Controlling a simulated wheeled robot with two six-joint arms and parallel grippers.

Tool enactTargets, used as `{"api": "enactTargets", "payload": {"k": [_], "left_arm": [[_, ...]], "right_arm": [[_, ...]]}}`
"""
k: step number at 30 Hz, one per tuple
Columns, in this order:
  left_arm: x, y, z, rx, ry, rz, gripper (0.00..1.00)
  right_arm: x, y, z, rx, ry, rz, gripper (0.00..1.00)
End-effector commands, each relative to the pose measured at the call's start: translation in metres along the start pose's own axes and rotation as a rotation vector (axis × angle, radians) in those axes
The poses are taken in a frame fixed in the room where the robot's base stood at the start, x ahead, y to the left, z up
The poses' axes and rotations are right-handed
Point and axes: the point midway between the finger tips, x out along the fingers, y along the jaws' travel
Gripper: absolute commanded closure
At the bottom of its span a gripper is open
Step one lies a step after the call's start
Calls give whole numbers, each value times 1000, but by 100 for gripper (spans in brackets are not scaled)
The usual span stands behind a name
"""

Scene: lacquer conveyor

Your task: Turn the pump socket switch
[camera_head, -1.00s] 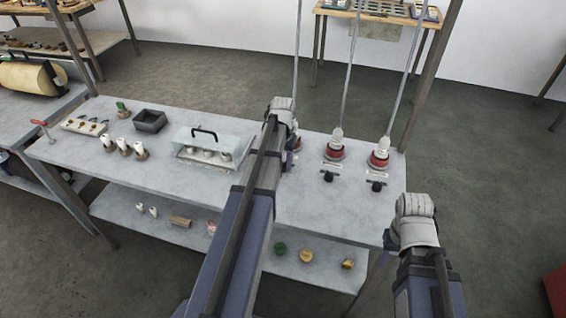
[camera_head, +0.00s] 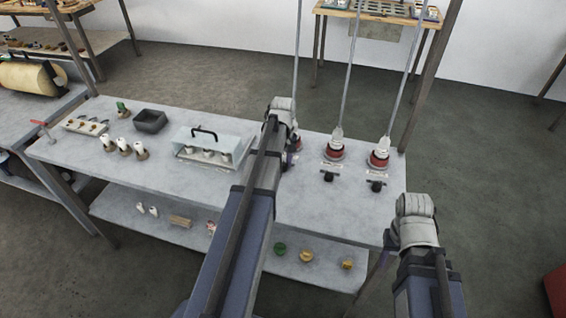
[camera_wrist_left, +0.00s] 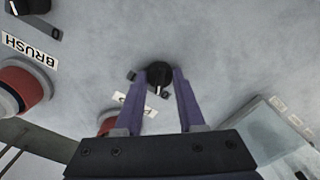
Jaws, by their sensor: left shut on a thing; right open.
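A black rotary switch knob (camera_wrist_left: 158,72) with a white pointer mark stands on the grey bench top. My left gripper (camera_wrist_left: 160,80) is shut on this knob, one purple finger on each side. A white label (camera_wrist_left: 133,106) beside it is mostly hidden by a finger; it looks like the pump label, but I cannot read it fully. The red socket (camera_wrist_left: 107,122) behind is partly covered. In the head view my left gripper (camera_head: 289,160) hides the knob and most of its socket. My right gripper (camera_head: 387,243) is open and empty off the bench's right front corner.
A second switch (camera_head: 329,176) and a third switch (camera_head: 376,186) sit to the right, before red sockets (camera_head: 379,159) with plugs and upright cables. In the wrist view the neighbouring label (camera_wrist_left: 35,45) reads BRUSH. A clear-covered box (camera_head: 212,150) stands left of my left arm.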

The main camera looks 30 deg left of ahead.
Motion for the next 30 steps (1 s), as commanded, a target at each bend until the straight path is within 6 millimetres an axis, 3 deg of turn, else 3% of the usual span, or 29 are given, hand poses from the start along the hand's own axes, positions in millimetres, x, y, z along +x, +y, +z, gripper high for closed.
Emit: {"api": "enactTargets", "payload": {"k": [9,25,26,30], "left_arm": [[0,0,0,-100,0,0,100],[0,0,0,-119,0,0,100],[0,0,0,-119,0,0,58],[0,0,0,-118,0,0,43]], "right_arm": [[0,0,0,0,0,0,50],[0,0,0,0,0,0,50],[0,0,0,0,0,0,50],[0,0,0,0,0,0,50]]}}
